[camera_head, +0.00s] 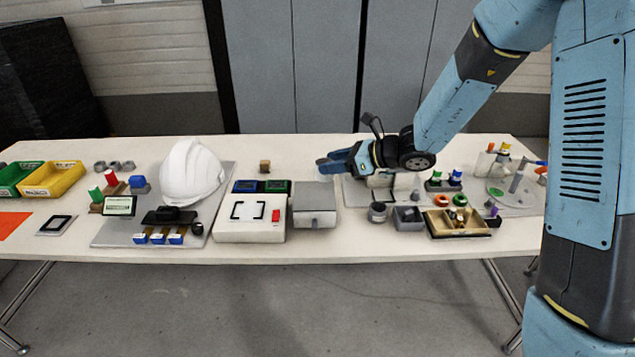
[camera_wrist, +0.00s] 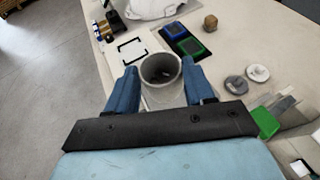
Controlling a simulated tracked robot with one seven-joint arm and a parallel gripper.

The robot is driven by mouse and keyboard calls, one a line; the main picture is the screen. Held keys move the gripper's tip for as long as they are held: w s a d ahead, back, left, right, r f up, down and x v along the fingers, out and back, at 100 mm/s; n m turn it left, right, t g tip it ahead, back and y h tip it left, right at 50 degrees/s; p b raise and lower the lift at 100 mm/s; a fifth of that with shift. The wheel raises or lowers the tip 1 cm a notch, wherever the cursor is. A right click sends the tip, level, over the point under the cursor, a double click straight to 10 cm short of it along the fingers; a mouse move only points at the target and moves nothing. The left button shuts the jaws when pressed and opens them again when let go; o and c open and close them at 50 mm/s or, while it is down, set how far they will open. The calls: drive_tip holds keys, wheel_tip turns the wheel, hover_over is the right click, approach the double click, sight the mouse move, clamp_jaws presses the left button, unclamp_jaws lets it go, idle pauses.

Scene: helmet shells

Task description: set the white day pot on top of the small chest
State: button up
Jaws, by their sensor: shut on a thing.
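My gripper (camera_wrist: 160,82) is shut on a round, open-topped pot, the white day pot (camera_wrist: 161,70), with one blue finger on each side. The pot looks pale grey-white and its inside is empty. In the head view my gripper (camera_head: 326,164) is above the back of the table, just behind and right of the small chest. Only a pale bit shows below the fingertips there. The small chest (camera_head: 314,203) is a grey box with a flat, clear top and a small knob on its front. In the wrist view I cannot clearly tell the chest from the pot.
A white case (camera_head: 250,217) with a red block adjoins the chest on the left. A white helmet (camera_head: 192,172) stands further left. A grey cup (camera_head: 377,212) and a wooden tray (camera_head: 459,222) are right.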

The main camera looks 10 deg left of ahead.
drive_tip(key=a+f, duration=0.1)
drive_tip(key=w+a+f, duration=0.1)
drive_tip(key=f, duration=0.1)
drive_tip(key=a+f, duration=0.1)
drive_tip(key=f, duration=0.1)
drive_tip(key=shift+w+a, duration=0.3)
drive_tip(key=shift+w, duration=0.1)
drive_tip(key=shift+f, duration=1.45)
drive_tip(key=o, duration=1)
drive_tip(key=v, duration=1.2)
